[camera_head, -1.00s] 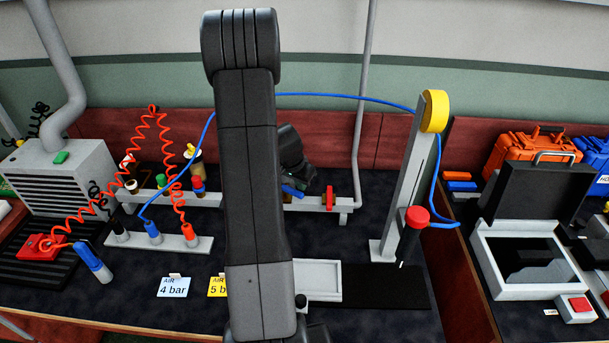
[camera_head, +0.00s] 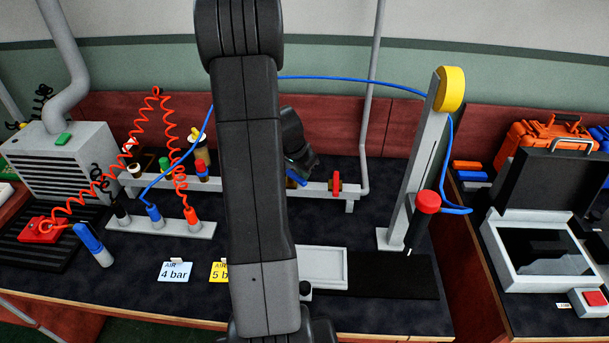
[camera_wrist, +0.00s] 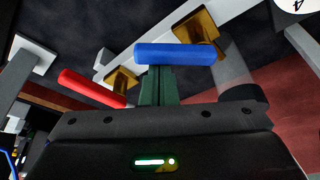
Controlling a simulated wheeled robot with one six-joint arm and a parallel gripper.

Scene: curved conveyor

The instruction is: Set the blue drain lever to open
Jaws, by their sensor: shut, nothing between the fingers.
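The blue drain lever (camera_wrist: 175,54) is a blue bar handle on a brass fitting (camera_wrist: 203,27). In the wrist view it lies nearly level, just past my fingertips. In the head view only a short slanted part of the blue lever (camera_head: 297,180) shows beside my arm, on the grey pipe rail (camera_head: 318,189). My gripper (camera_wrist: 157,84) is shut and empty, its dark green fingers together. The fingertips end at the lever's underside in the picture; I cannot tell whether they touch it. In the head view my gripper (camera_head: 301,168) is right at the lever.
A red lever (camera_wrist: 92,88) on another brass fitting sits left of the blue one in the wrist view. The head view shows a red handle (camera_head: 336,184) right of the blue one. A grey post (camera_head: 420,165) with a yellow top stands further right.

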